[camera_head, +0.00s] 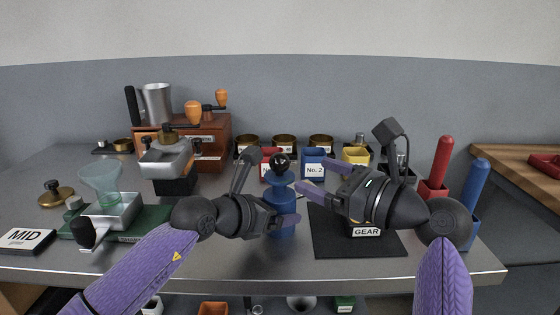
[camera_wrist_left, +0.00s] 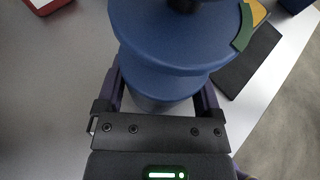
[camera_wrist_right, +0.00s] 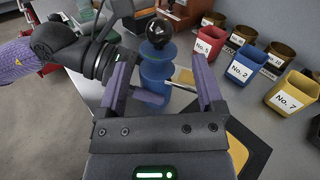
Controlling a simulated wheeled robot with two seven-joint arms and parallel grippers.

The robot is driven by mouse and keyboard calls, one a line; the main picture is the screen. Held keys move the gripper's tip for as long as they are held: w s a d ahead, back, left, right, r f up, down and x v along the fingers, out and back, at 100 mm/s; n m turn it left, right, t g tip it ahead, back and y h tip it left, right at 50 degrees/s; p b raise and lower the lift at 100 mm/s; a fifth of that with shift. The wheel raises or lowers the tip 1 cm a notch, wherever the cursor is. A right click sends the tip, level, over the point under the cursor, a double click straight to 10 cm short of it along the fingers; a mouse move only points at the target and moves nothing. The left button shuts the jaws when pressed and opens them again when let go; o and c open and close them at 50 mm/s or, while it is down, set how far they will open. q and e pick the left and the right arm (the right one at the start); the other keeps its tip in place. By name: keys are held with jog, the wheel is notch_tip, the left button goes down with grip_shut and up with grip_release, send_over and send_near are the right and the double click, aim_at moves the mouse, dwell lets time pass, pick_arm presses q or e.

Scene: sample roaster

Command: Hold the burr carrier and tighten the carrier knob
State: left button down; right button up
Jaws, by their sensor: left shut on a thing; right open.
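The burr carrier (camera_head: 280,191) is a blue stepped body standing upright on the steel table, with a round black carrier knob (camera_head: 279,164) on top. My right gripper (camera_head: 311,174) is open and empty, just right of the knob. In the right wrist view the knob (camera_wrist_right: 159,33) lies ahead, beyond its fingers. The carrier's lower part is partly hidden by my left gripper.
Red, blue (camera_head: 314,157) and yellow bins stand behind the carrier. A grinder (camera_head: 168,160) and a green board with a glass funnel (camera_head: 101,180) are on the left.

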aim_at(288, 164)
jog(key=x, duration=0.8)
jog(key=shift+w+a, duration=0.15)
jog(key=shift+a, duration=0.1)
grip_shut()
